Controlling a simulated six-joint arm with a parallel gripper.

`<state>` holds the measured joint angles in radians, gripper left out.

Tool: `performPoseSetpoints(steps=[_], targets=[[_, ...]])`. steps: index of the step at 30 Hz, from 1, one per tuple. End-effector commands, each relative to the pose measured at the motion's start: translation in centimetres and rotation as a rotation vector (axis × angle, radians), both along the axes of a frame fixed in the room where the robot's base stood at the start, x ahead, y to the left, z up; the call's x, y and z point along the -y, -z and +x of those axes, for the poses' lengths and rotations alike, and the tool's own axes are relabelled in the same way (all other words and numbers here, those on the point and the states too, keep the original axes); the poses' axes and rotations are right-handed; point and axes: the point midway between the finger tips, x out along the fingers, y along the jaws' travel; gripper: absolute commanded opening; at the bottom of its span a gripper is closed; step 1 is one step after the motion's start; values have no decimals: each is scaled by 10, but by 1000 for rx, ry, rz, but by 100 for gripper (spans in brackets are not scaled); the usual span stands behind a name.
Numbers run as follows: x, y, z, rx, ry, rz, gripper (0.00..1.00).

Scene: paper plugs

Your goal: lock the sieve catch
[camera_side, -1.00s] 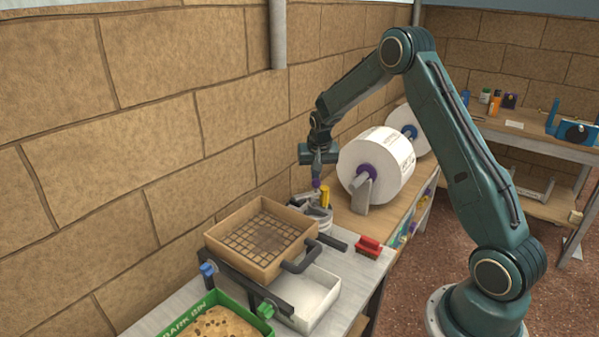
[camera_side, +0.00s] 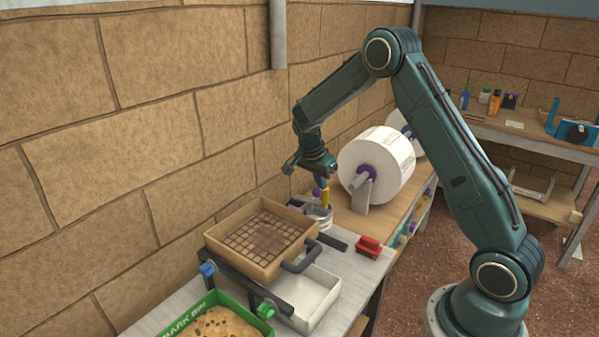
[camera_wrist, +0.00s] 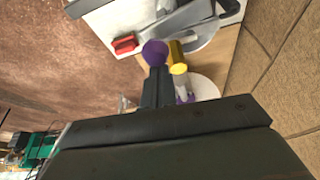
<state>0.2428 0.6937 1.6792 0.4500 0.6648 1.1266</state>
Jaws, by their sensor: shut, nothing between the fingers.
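The sieve (camera_side: 250,262) is a tan wooden tray with dark mesh and a black handle, resting over a white tray in the side view. Behind it stands a grey metal fixture (camera_side: 320,215) with a purple ball knob (camera_side: 317,192) and a yellow cylinder (camera_side: 326,198). The purple ball (camera_wrist: 155,53) and yellow cylinder (camera_wrist: 177,56) also show in the wrist view. My gripper (camera_side: 323,183) is shut and empty, its fingertips close by the purple ball; contact is unclear. I cannot tell which part is the sieve's catch.
A white roll (camera_side: 385,162) stands right of the fixture. A red brush-like block (camera_side: 368,246) lies at the bench's right edge. A green bark bin (camera_side: 203,308), a blue knob (camera_side: 207,269) and a green knob (camera_side: 266,308) are in front. The brick wall is close behind.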

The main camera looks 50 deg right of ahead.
Motion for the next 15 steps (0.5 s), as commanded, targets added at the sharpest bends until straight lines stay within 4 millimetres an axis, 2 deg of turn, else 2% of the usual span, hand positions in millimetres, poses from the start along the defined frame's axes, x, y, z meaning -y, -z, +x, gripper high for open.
performPoseSetpoints(steps=[15], targets=[[-9, 0, -3, 2, 19, 0, 0]])
